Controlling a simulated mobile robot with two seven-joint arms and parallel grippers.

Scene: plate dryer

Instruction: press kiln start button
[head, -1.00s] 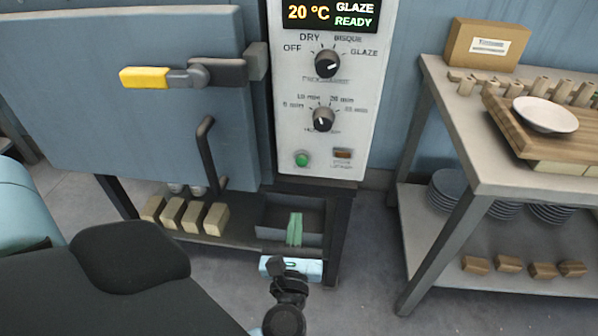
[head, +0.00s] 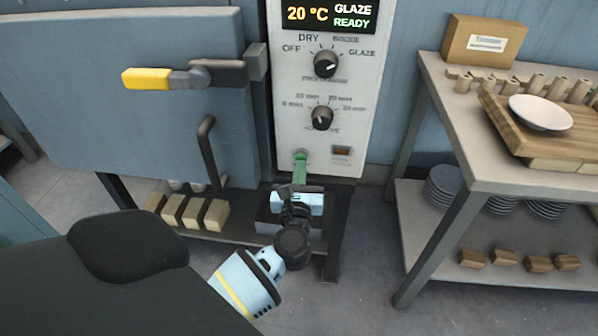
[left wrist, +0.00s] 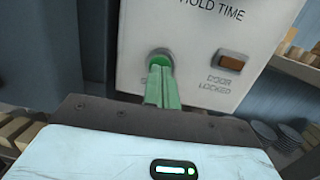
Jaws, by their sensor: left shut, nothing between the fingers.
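The green start button (left wrist: 159,57) is on the kiln's white control panel (head: 285,130), at its lower left. In the head view the button mostly hides behind the fingertips. My left gripper (head: 300,163) is shut and empty, its green fingers pointing at the panel. In the left wrist view the fingertips (left wrist: 160,70) overlap the lower part of the button; I cannot tell whether they touch or press it. The display (head: 329,16) reads 20 °C, GLAZE, READY. The door-locked lamp (left wrist: 231,61) beside the button looks dull orange. My right gripper is not in view.
Two black knobs (head: 326,64) stick out above the button. The kiln door (head: 110,110) with its yellow-ended handle (head: 147,79) is at left. A dark ledge lies just below the panel. A shelf table (head: 500,172) stands at right.

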